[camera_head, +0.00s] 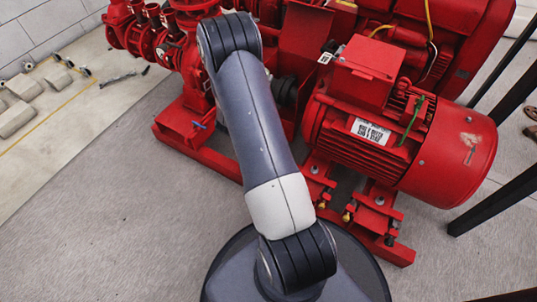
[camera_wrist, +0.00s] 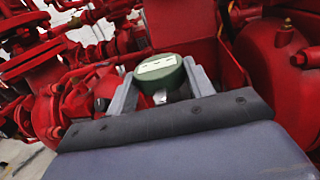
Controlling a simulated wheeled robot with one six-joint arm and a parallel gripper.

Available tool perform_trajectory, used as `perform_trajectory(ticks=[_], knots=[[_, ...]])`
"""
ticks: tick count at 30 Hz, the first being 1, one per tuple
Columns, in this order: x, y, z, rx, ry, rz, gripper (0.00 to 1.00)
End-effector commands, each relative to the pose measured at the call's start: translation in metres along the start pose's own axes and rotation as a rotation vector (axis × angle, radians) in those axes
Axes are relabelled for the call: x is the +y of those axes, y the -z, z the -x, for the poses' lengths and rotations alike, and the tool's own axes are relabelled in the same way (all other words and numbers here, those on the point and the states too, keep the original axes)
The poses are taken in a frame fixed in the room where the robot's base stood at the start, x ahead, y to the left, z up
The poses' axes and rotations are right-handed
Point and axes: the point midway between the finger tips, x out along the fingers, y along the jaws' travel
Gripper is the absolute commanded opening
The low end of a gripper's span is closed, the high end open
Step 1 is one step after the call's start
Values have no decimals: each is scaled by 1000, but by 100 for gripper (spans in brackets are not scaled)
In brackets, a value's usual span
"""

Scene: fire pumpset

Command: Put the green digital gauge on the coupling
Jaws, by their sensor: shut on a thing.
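The green digital gauge (camera_wrist: 158,70) is round with a pale display on its face. In the wrist view it sits between the two grey fingers of my gripper (camera_wrist: 163,88), which is shut on it. The gripper and gauge do not show in the head view, where my arm covers that area. The coupling (camera_head: 286,92) seems to be the dark part between the red pump and the red motor, partly hidden by my arm. I cannot clearly make out the coupling in the wrist view, or whether the gauge touches anything.
The red motor (camera_head: 375,140) with its terminal box (camera_head: 370,58) stands right of my arm. Red pump pipework (camera_head: 160,35) is at the upper left. A red base frame (camera_head: 180,130) runs beneath. Dark bars (camera_head: 500,195) cross the right edge. Grey floor (camera_head: 100,220) at the left is clear.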

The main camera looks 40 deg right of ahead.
Motion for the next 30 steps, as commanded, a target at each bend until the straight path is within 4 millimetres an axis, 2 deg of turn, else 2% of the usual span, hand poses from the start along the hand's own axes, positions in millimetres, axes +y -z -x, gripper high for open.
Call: perform_trajectory(ticks=[1,6,16,24,30], knots=[[-6,21,-7,-2,22,-2,0],[-24,51,-24,2,80,-3,0],[-38,79,-37,6,128,-5,0],[-38,125,-37,7,127,-4,0],[-38,137,-37,5,127,-5,0]])
